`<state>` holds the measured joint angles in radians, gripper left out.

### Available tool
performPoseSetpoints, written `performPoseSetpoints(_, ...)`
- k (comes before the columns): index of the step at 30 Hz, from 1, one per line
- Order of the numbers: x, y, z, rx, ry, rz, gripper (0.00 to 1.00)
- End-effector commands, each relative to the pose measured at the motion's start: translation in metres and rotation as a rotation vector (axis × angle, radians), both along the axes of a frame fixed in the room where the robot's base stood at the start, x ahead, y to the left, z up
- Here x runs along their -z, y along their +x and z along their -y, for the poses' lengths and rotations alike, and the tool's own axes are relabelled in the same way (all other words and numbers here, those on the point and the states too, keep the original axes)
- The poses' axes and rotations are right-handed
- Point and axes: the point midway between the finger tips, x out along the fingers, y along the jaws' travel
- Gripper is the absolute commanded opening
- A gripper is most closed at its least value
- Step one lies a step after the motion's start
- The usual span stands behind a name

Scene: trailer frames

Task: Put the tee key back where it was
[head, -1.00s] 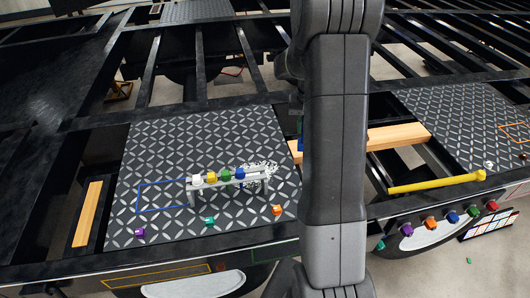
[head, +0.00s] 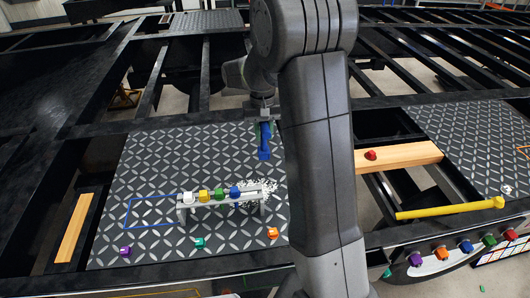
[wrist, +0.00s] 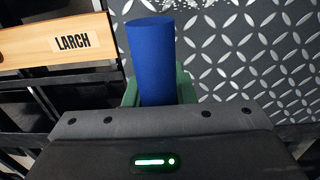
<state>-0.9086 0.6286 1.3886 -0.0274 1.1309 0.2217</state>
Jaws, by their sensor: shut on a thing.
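My gripper (head: 264,122) is shut on a blue tool (head: 264,146), which looks like the tee key. In the head view the tool hangs down from my gripper, above the far right part of the left patterned plate (head: 150,160). In the wrist view my gripper (wrist: 158,92) has green fingers on both sides of the blue cylinder (wrist: 152,50). The tool's full shape is hidden. A blue outlined rectangle (head: 128,213) lies empty on the left plate, left of the rack.
A metal rack (head: 215,199) holds white, yellow, green and blue caps. Loose purple, teal and orange caps lie along the plate's front. A timber (head: 415,154) with a red cap (head: 370,155) and a yellow bar (head: 450,208) lie to the right. Open frame gaps surround the plates.

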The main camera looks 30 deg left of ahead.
Motion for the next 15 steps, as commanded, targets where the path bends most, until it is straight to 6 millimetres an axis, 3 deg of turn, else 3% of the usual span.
performPoseSetpoints(15, 0.058, 0.0, 0.0, 0.0, 0.001, 0.002, 0.0)
